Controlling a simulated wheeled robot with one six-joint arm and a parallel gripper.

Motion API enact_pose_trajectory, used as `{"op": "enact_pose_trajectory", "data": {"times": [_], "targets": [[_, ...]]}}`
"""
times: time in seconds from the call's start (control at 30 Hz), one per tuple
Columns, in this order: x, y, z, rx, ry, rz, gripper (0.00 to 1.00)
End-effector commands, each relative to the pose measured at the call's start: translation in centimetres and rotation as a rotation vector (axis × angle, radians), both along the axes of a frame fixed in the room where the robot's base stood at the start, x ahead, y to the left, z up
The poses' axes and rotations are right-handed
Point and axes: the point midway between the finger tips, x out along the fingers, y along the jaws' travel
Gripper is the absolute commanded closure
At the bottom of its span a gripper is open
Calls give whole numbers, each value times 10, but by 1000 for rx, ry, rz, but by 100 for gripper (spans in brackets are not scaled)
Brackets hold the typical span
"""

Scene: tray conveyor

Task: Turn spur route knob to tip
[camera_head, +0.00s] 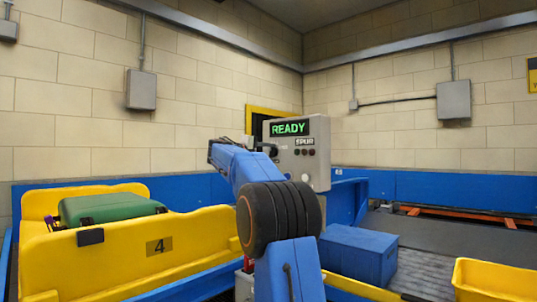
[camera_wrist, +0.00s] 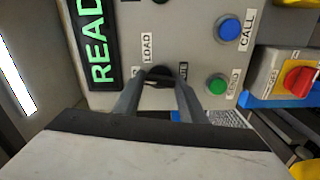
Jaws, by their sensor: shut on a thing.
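The grey control panel (camera_head: 318,165) stands beyond my arm in the head view, with a lit green READY display (camera_head: 286,128) and a SPUR label. In the wrist view the panel appears turned on its side. My gripper (camera_wrist: 159,84) has its two fingers on either side of a black knob (camera_wrist: 159,72), shut on it. A LOAD label (camera_wrist: 147,47) sits beside the knob; other labels around it are partly covered by the fingers. The knob's exact pointing direction is hard to tell. In the head view my arm hides most of the gripper.
A blue CALL button (camera_wrist: 230,29), a green button (camera_wrist: 217,84) and a red knob on yellow (camera_wrist: 299,80) are near my fingers. A yellow tray (camera_head: 120,262) holds a green case (camera_head: 108,208). A blue box (camera_head: 358,255) stands right of my arm.

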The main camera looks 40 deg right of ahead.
Motion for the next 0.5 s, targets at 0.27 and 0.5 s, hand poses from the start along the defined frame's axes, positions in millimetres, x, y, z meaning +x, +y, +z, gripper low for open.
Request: {"op": "enact_pose_trajectory", "data": {"times": [0.27,0.5], "targets": [[1,0,-1,-8,122,0,85],[1,0,-1,-11,161,0,85]]}}
